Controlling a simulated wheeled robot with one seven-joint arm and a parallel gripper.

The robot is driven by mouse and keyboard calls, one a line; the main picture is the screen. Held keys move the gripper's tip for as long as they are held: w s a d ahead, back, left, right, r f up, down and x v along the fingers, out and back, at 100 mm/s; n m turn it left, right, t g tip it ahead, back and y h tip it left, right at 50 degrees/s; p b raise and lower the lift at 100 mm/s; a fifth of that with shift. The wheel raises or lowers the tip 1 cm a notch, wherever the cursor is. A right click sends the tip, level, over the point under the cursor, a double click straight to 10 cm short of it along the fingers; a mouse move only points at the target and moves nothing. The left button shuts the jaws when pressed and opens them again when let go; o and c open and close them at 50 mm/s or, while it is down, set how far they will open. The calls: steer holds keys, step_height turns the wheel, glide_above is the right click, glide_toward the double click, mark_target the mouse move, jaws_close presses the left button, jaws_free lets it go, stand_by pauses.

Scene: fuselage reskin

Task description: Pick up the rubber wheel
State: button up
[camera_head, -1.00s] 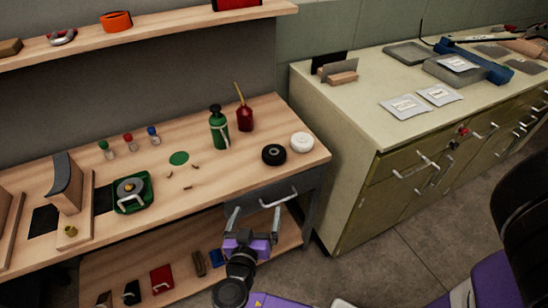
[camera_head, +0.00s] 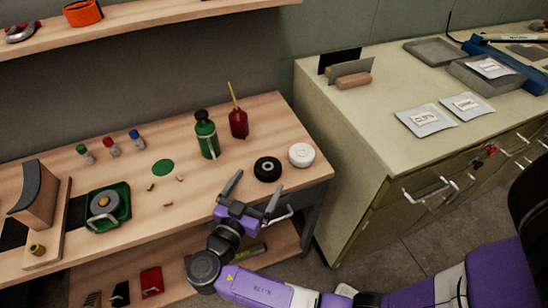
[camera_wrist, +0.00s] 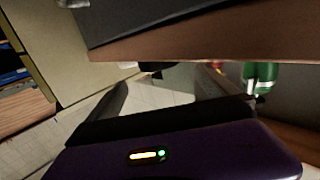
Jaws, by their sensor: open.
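A black wheel (camera_head: 267,169), with a light hub, lies flat near the right front edge of the wooden bench top. It looks like the rubber wheel. A white wheel (camera_head: 301,155) lies just behind and right of it. My gripper (camera_head: 252,192) is open and empty at the bench's front edge, its two fingers pointing toward the black wheel, apart from it. In the wrist view the open fingers (camera_wrist: 172,106) show below the bench edge; a dark shape beyond them is too hidden to name surely.
A green bottle (camera_head: 207,135) and red oil can (camera_head: 238,123) stand behind and left of the wheel. A drawer handle (camera_head: 279,217) juts out below the bench edge near my gripper. A pale cabinet (camera_head: 345,120) stands close on the right.

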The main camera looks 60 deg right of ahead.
mark_target(265, 171)
steer(key=shift+x, duration=0.85)
steer(key=p+x, duration=0.1)
steer(key=x, duration=0.2)
steer(key=p+x, duration=0.1)
steer(key=x, duration=0.2)
steer(key=shift+w+f, duration=0.1)
steer(key=shift+f, duration=0.15)
steer(key=c, duration=1.7)
